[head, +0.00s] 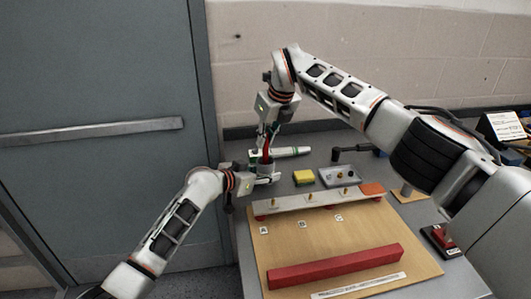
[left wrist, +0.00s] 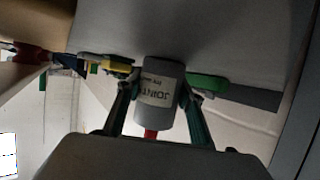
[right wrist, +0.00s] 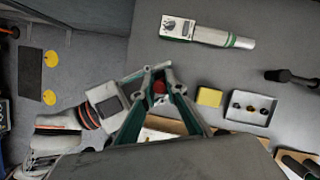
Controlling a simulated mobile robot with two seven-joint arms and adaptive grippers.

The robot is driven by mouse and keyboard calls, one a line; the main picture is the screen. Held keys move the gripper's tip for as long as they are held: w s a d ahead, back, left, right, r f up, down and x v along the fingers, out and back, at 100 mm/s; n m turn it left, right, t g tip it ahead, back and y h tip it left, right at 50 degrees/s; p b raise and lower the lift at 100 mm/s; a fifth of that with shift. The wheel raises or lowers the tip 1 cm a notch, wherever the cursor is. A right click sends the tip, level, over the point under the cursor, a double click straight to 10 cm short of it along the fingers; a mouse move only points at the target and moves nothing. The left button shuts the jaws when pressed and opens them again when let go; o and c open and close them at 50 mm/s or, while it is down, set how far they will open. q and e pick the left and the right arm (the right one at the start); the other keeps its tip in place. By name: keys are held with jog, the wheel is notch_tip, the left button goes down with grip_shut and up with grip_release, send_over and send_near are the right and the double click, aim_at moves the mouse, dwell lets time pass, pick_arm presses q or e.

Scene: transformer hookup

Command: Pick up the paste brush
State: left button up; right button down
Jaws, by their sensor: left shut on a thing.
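A grey jar (left wrist: 160,90) with a white label reading "JOINT" is held between the fingers of my left gripper (left wrist: 158,92), above the grey bench. The paste brush shows as a red handle (left wrist: 151,133) at the jar's mouth. In the right wrist view the red handle (right wrist: 158,87) lies between the fingers of my right gripper (right wrist: 158,72). Those fingers are drawn close together, but I cannot tell whether they touch the handle. In the head view the red handle (head: 267,150) shows between the two grippers, right above left. The brush's lower end is hidden.
A white-and-green tool (right wrist: 205,34) lies on the bench behind the grippers. A yellow block (right wrist: 209,97) and a grey tray (right wrist: 250,108) with small parts sit nearby. A wooden board (head: 330,240) with a red bar (head: 335,266) lies in front.

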notch_tip(320, 180, up, 10)
dwell(0.7)
pick_arm(q)
jog(key=o, duration=1.3)
